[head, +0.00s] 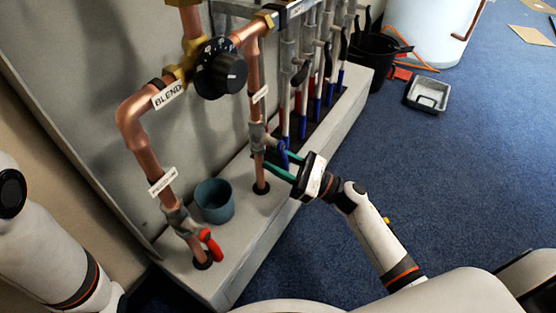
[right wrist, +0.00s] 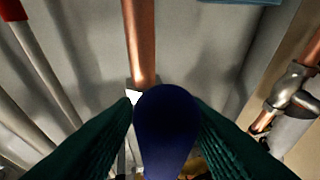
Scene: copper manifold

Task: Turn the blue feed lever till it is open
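The blue feed lever (head: 283,154) sits on the valve of the right copper pipe (head: 253,82), low above the grey ledge. My right gripper (head: 278,162) reaches in from the right with its teal fingers on either side of the lever. In the right wrist view the rounded blue lever (right wrist: 167,125) fills the space between the green fingertips (right wrist: 165,108), with no gap visible at the tips. The lever hides part of its valve there. My left gripper is out of view; only part of that arm shows at the left.
A red lever (head: 211,243) is on the left pipe's valve. A teal cup (head: 214,201) stands on the ledge (head: 246,238) between the pipes. A black dial (head: 220,68) sits above. Several red and blue-handled tools (head: 317,108) hang behind my right gripper.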

